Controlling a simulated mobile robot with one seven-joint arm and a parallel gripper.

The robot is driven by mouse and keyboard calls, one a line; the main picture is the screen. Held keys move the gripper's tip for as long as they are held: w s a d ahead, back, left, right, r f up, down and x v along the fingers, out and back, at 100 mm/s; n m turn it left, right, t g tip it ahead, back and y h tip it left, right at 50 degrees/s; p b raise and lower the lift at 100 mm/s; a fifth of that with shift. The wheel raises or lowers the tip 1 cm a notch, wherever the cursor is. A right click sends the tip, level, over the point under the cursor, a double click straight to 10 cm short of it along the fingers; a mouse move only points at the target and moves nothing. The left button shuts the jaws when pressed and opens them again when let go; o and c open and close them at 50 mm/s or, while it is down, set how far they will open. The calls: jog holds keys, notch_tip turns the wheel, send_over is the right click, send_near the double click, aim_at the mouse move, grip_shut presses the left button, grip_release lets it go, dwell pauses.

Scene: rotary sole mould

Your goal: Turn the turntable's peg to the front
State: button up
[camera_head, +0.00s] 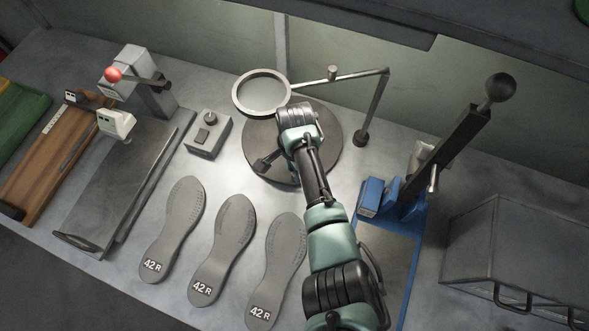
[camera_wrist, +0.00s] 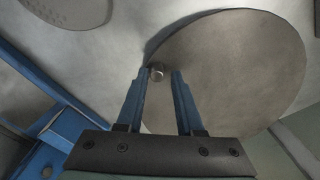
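The turntable (camera_head: 325,158) is a round grey-brown disc at the centre back of the bench, partly covered by my arm. In the wrist view its disc (camera_wrist: 232,62) fills the right half. The peg (camera_wrist: 157,72) is a small round metal pin at the disc's edge. My gripper (camera_wrist: 160,72) has two blue fingers standing apart, with the peg between their tips. The peg is closer to the left finger; a gap shows on the right. Whether the left finger touches it I cannot tell. In the head view the peg and fingertips cannot be made out.
A ring magnifier (camera_head: 236,103) on a bent arm stands behind the turntable. A small control box (camera_head: 208,134) is to its left. Several grey soles (camera_head: 222,245) lie in front. A blue-based lever press (camera_head: 418,220) stands close on the right, beside a grey case (camera_head: 500,240).

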jog(key=shift+o, duration=0.7)
jog(key=shift+s+f, duration=0.15)
jog(key=shift+s, duration=0.05)
jog(key=shift+r, duration=3.75)
